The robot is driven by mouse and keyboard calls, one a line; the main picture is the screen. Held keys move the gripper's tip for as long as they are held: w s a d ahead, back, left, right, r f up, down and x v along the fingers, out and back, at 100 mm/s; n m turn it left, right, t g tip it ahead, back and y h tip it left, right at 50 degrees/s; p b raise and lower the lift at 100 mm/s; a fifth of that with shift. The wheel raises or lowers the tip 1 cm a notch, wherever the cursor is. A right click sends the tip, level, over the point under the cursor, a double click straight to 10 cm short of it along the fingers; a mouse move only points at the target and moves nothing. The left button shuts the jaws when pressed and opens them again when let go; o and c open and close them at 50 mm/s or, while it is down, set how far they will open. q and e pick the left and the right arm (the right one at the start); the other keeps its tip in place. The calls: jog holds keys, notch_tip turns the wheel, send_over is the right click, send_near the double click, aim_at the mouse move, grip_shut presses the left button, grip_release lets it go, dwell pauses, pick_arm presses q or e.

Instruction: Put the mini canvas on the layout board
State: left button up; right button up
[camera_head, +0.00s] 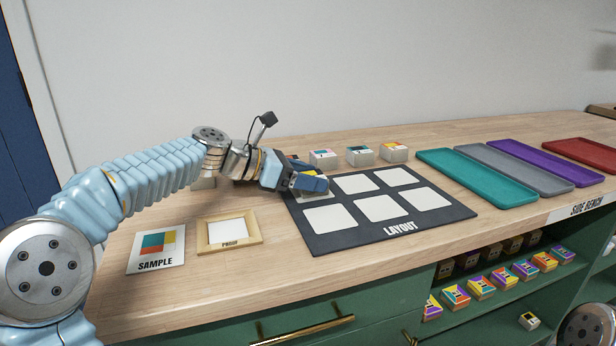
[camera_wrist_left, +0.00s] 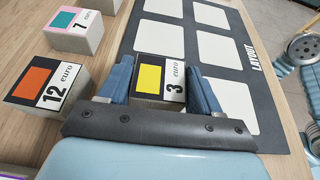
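The mini canvas (camera_wrist_left: 152,76), a small block with a yellow patch and "3 euro" on its face, sits between the fingers of my left gripper (camera_wrist_left: 160,82). Both fingers press close to its sides. In the head view my left gripper (camera_head: 312,184) is over the back-left square of the black layout board (camera_head: 350,238) and mostly hides the canvas. The board also shows in the left wrist view (camera_wrist_left: 188,40); its other squares look empty. Whether the canvas touches the board cannot be told. My right gripper is out of view.
Several small blocks stand behind the board, including a "12 euro" orange one (camera_wrist_left: 50,86) and a "7 euro" teal one (camera_wrist_left: 80,28). A sample card (camera_head: 157,246) and a proof frame (camera_head: 230,231) lie at left. Coloured trays (camera_head: 476,177) lie at right. More blocks fill a shelf (camera_head: 480,288) below.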

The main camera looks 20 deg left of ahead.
pick_arm(q)
jog(key=o, duration=0.4)
jog(key=shift+o, duration=0.2)
jog(key=v, duration=1.2)
jog(key=shift+r, duration=0.1)
